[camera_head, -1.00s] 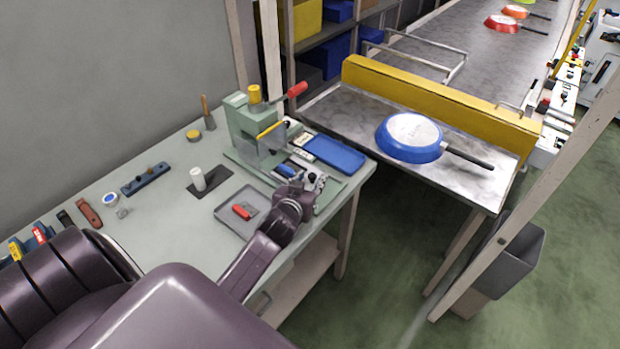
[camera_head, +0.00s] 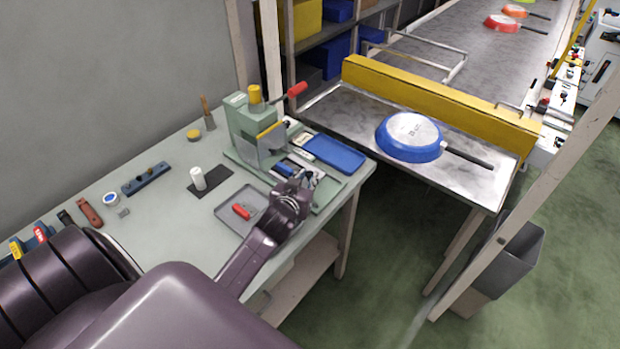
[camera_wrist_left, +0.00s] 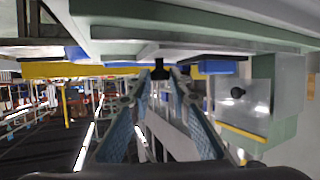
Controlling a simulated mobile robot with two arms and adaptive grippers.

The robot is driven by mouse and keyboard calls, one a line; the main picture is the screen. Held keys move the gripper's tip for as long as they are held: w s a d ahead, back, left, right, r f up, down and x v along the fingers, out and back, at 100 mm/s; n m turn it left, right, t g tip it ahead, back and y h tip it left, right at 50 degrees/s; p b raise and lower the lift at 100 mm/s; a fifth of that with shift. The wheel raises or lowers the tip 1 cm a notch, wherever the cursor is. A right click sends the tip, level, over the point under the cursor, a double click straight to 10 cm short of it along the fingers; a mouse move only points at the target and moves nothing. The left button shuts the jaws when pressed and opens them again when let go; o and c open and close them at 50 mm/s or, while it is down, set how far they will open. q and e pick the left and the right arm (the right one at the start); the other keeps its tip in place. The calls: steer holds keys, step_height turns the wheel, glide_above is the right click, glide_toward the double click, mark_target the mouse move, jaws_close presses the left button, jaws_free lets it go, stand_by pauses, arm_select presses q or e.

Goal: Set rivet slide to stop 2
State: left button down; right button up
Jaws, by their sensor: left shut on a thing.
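The green rivet press (camera_head: 250,125) stands on the bench, with a red-tipped lever and a yellow top. Its flat base (camera_head: 327,196) runs toward the bench's right edge. My left gripper (camera_head: 303,177) is low over this base, in front of the press. In the left wrist view its two fingers (camera_wrist_left: 160,82) close on a small black knob (camera_wrist_left: 160,67) under a pale green plate. A small blue part (camera_head: 286,168) lies beside the gripper. The gripper and wrist cover much of the slide area, so I cannot read the stop position. My right gripper is not in view.
A grey tray (camera_head: 228,213) with a red piece (camera_head: 241,211) lies left of my wrist. A blue tray (camera_head: 336,154) lies behind the gripper. A blue pan (camera_head: 411,138) rests upside down on the conveyor end, beyond a gap right of the bench.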

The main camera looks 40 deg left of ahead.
mark_target(287, 168)
arm_select(q)
steer(key=a, duration=0.5)
steer(key=a+p, duration=0.1)
steer(key=a, duration=0.1)
steer(key=shift+w+a, duration=0.3)
steer(key=shift+a, duration=0.1)
steer(key=c, duration=1.8)
jaws_free()
steer(key=shift+c, duration=0.2)
steer(key=shift+d, duration=0.1)
steer(key=shift+s, duration=0.1)
steer(key=v, duration=1.2)
